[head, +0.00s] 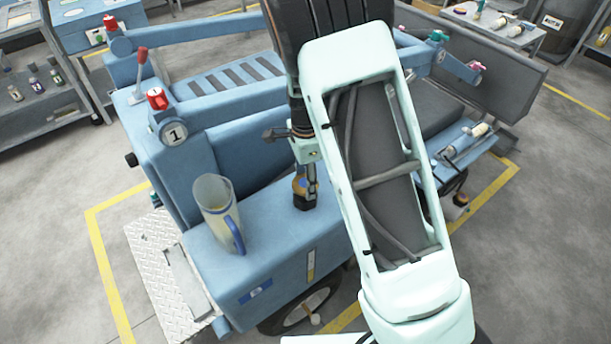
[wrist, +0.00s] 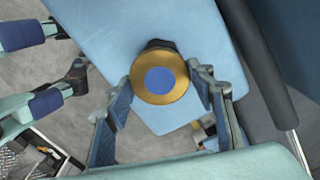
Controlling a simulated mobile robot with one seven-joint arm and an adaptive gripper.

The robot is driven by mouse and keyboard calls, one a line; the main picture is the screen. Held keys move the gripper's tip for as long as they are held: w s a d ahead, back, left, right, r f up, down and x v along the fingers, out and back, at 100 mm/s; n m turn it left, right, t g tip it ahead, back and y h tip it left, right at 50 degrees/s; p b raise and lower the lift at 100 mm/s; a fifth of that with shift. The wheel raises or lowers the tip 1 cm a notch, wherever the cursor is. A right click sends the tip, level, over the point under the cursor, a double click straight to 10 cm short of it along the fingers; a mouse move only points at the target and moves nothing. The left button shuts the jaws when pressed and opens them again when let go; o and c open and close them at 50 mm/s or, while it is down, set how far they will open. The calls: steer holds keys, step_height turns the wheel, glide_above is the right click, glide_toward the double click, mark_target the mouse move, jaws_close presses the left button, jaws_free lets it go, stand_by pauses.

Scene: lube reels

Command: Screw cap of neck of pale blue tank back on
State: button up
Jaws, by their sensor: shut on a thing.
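The pale blue tank (head: 275,245) is the box-shaped front part of the blue cart, with a dark neck (head: 304,203) on its top. The cap is brass-coloured with a blue disc on top; in the wrist view the cap (wrist: 160,78) lies between the two fingers. My gripper (wrist: 163,82) is shut on the cap from both sides. In the head view my gripper (head: 305,180) points down over the neck, with a bit of brass between the fingers. Part of the dark neck shows behind the cap. I cannot tell whether the cap is seated on the threads.
A clear jug with a blue handle (head: 216,205) stands on the tank top, left of my gripper. Red-capped posts (head: 157,98) and a round tag marked 1 (head: 174,134) rise at the left. A grey shelf (head: 40,105) with bottles stands at far left.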

steer(key=shift+m, duration=0.9)
steer(key=shift+r+m+p, duration=0.1)
steer(key=shift+m+p, duration=0.2)
steer(key=shift+p, duration=0.2)
steer(key=shift+m+p, duration=0.4)
steer(key=shift+m, duration=0.5)
steer(key=o, duration=1.6)
